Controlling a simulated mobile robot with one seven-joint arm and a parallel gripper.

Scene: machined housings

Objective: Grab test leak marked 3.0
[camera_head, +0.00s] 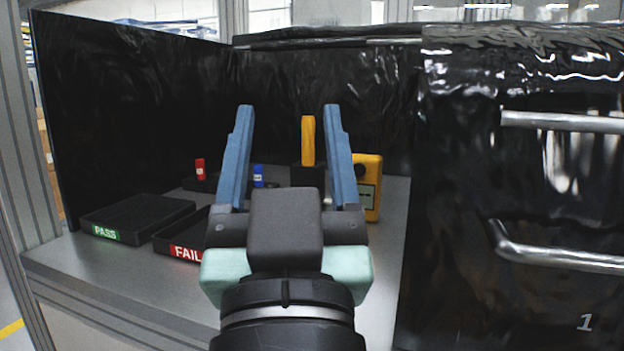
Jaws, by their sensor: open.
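My gripper (290,110) is open, its two blue fingers pointing away from me over the work surface. A red piece (200,169), a blue piece (258,176) and a taller yellow-orange piece (308,141) stand upright toward the back. The yellow-orange piece shows between the fingers, close to the right one, and appears to stand in a black block (307,177). Small pale labels show on the red and blue pieces, but I cannot read them. No 3.0 marking is legible, so I cannot tell which piece carries it. My gripper hides part of the surface and the holders.
A black PASS tray (137,213) and a black FAIL tray (172,236) lie at the left front. A yellow device (371,180) stands behind the right finger. Black panels close the left and back. A black cabinet with metal handles (560,122) stands at the right.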

